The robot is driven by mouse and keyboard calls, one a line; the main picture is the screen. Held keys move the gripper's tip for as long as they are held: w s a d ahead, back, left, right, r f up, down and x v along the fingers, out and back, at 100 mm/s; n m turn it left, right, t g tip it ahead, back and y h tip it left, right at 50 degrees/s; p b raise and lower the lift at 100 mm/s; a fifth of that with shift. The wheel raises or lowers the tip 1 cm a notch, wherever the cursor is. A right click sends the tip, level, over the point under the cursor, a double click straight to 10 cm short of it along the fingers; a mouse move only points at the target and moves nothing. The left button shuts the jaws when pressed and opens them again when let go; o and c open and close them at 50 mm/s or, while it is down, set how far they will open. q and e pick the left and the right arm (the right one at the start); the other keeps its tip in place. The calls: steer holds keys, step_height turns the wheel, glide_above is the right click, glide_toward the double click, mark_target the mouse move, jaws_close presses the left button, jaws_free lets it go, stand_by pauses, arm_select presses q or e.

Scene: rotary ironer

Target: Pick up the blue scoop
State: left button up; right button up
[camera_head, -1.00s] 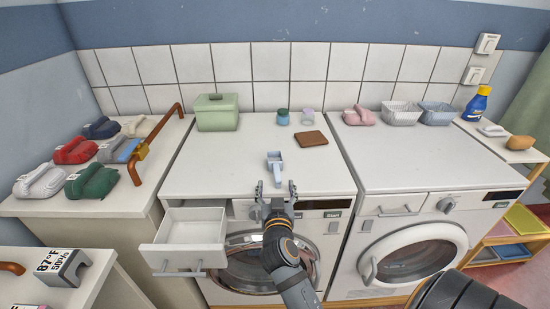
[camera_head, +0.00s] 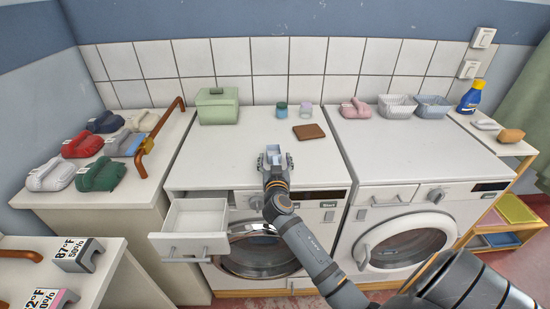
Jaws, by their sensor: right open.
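The blue scoop (camera_head: 273,149) is small and pale blue and lies on top of the left washing machine (camera_head: 230,165), near the front edge. My right gripper (camera_head: 275,161) reaches over that edge from the front, its arm coming in from the lower right. Its fingers are open, one on each side of the scoop. The gripper hides the scoop's near part, and I cannot tell whether the fingers touch it. My left gripper is not in view.
A brown pad (camera_head: 309,131), a teal-lidded jar (camera_head: 282,109), a lilac cup (camera_head: 305,109) and a green box (camera_head: 217,106) stand behind the scoop. The open detergent drawer (camera_head: 195,220) juts out below left. The top left of the scoop is clear.

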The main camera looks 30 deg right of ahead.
steer(key=shift+a+r, duration=0.1)
steer(key=shift+s, duration=0.1)
steer(key=shift+c, duration=0.8)
steer(key=c, duration=1)
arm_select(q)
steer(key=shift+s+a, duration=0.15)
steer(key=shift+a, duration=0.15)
arm_select(e)
steer(key=shift+r, duration=0.1)
